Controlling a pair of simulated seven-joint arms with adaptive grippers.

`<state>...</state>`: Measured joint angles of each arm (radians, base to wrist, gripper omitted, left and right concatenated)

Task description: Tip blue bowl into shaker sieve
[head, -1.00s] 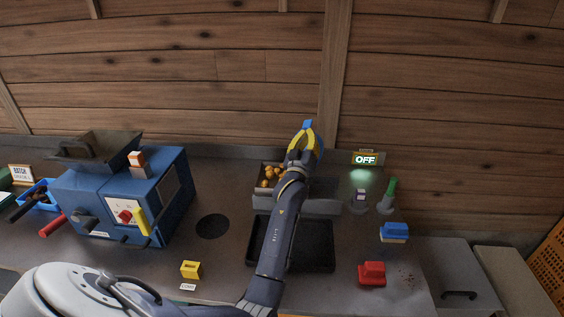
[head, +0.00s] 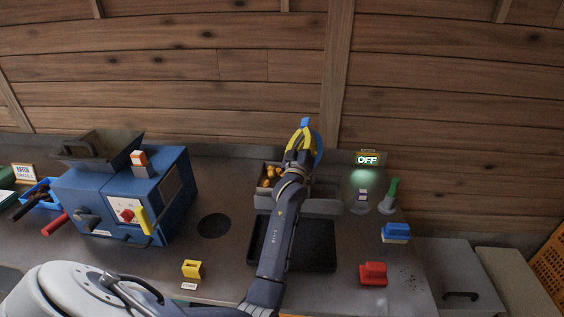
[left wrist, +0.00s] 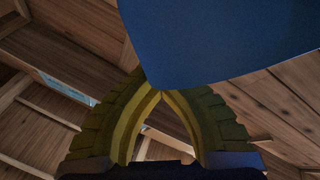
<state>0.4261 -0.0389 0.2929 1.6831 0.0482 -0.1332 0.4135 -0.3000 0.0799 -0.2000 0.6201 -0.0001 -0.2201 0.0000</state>
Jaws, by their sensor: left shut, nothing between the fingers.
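The blue bowl (head: 318,149) is up in the air at the fingertips of my left gripper (head: 304,130), strongly tilted and seen nearly edge-on. In the left wrist view the bowl (left wrist: 215,35) fills the top, and the yellow fingers of the left gripper (left wrist: 160,92) meet at its lower edge. The fingers are shut; whether they touch the bowl I cannot tell. Below and behind the gripper is a grey box (head: 325,205), perhaps the shaker sieve, with orange-brown chestnuts (head: 269,176) at its left end. My forearm hides part of it. My right gripper is out of view.
A blue machine (head: 170,200) with a hopper stands at the left. A dark tray (head: 315,250) lies in front of the grey box. Red (head: 373,274) and blue (head: 396,231) blocks and a green-topped item (head: 393,190) are at the right. A lit sign (head: 368,160) reads OFF.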

